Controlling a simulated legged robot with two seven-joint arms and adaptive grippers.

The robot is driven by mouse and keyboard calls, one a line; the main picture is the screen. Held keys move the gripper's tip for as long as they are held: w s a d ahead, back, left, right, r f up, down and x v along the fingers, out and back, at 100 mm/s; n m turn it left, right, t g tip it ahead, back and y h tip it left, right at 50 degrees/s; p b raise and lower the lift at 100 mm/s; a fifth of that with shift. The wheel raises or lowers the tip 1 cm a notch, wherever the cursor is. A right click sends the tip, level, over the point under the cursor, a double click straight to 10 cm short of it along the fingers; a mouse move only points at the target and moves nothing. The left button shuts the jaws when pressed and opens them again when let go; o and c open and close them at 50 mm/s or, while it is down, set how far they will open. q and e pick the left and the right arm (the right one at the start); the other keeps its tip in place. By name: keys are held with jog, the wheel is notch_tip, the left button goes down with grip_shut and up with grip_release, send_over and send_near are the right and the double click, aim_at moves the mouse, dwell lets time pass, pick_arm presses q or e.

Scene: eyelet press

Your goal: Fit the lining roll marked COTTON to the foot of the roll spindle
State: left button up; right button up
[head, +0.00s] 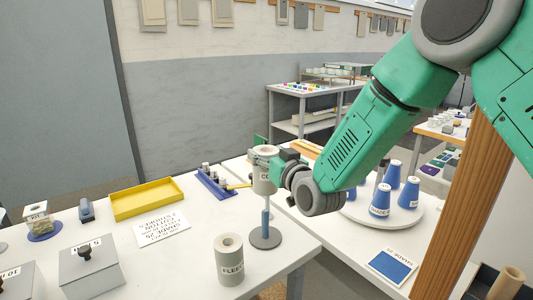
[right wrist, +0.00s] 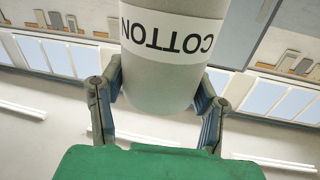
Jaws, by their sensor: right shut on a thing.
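The grey lining roll marked COTTON (head: 263,184) is upright, its white label partly hidden by my right gripper (head: 270,165). That gripper is shut on the roll. In the right wrist view the COTTON roll (right wrist: 168,75) sits between both fingers (right wrist: 158,100), its label upside down. The roll spindle (head: 265,222), a thin blue-grey post on a round grey base (head: 265,238), stands on the white table directly below the roll. The roll is well above the base. I cannot tell whether the post's top is inside the roll. My left gripper is out of view.
A second roll, marked FLEECE (head: 230,262), stands near the table's front edge. A yellow tray (head: 147,199), a printed card (head: 162,230) and a lidded grey box (head: 90,266) lie left. Blue cones (head: 380,200) stand on a round white turntable at right.

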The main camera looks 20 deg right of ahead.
jog(key=shift+a+f+b, duration=0.1)
jog(key=shift+f+b, duration=2.05)
jog(key=shift+f, duration=0.75)
jog(key=shift+s, duration=0.1)
jog(key=shift+f+b, duration=0.35)
jog(key=shift+b, duration=0.1)
dwell(1.1)
jog(key=shift+f+b, duration=2.4)
jog(key=shift+f, duration=0.95)
